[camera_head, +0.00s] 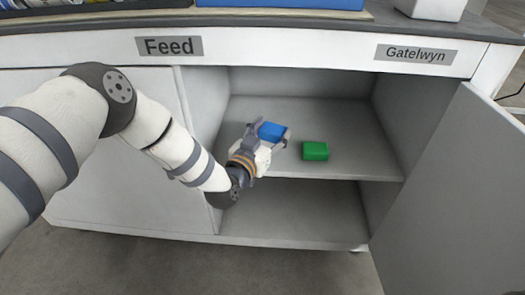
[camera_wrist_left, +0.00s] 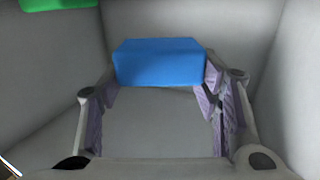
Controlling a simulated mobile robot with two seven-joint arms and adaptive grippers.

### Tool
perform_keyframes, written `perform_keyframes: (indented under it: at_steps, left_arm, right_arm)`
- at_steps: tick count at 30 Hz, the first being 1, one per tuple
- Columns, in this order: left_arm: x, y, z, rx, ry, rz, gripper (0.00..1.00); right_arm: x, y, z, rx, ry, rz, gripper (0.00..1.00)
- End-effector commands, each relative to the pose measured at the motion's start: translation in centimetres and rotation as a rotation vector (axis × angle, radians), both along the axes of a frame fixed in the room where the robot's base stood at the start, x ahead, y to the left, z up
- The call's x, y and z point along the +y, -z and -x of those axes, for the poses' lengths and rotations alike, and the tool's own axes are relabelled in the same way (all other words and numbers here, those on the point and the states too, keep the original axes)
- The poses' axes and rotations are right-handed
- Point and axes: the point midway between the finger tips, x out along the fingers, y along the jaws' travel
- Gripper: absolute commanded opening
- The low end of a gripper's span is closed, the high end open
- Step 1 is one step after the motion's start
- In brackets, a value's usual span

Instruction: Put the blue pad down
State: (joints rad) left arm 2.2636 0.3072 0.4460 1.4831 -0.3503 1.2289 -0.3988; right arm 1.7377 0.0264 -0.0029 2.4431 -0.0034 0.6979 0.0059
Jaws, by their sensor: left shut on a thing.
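The blue pad (camera_head: 271,131) is a small blue block inside the open cabinet, over the upper shelf. My left gripper (camera_head: 269,139) reaches in from the left and is shut on the blue pad. In the left wrist view the blue pad (camera_wrist_left: 160,62) sits between the two fingertips (camera_wrist_left: 162,80) at their far ends. I cannot tell whether the pad touches the shelf. My right gripper is in neither view.
A green block (camera_head: 315,151) lies on the upper shelf (camera_head: 350,130), right of my left gripper. The lower compartment (camera_head: 290,215) looks empty. The cabinet door (camera_head: 450,200) stands open at the right. The shelf has free room around the green block.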

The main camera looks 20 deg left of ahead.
Motion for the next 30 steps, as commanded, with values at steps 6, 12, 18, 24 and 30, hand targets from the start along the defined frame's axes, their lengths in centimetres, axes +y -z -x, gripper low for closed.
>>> perform_keyframes:
  at_steps: [6, 12, 18, 24, 30]
  left_arm:
    - [1.7, 2.2, 0.2, 0.001, -0.002, 0.0, 0.38]
    - [2.3, 6.2, 0.4, 0.003, 0.0, 0.001, 0.38]
    - [2.3, 5.7, 0.3, -0.001, 0.0, 0.0, 0.38]
    - [2.3, 6.1, 0.3, -0.001, 0.0, -0.001, 0.66]
    - [2.3, 6.1, 0.3, -0.001, 0.0, 0.0, 0.77]
  right_arm:
    - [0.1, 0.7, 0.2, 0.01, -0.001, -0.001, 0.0]
    - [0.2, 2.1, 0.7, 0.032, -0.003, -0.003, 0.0]
    - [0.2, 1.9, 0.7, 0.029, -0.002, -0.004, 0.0]
    - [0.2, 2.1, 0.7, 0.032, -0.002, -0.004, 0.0]
    - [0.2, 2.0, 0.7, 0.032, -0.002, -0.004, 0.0]
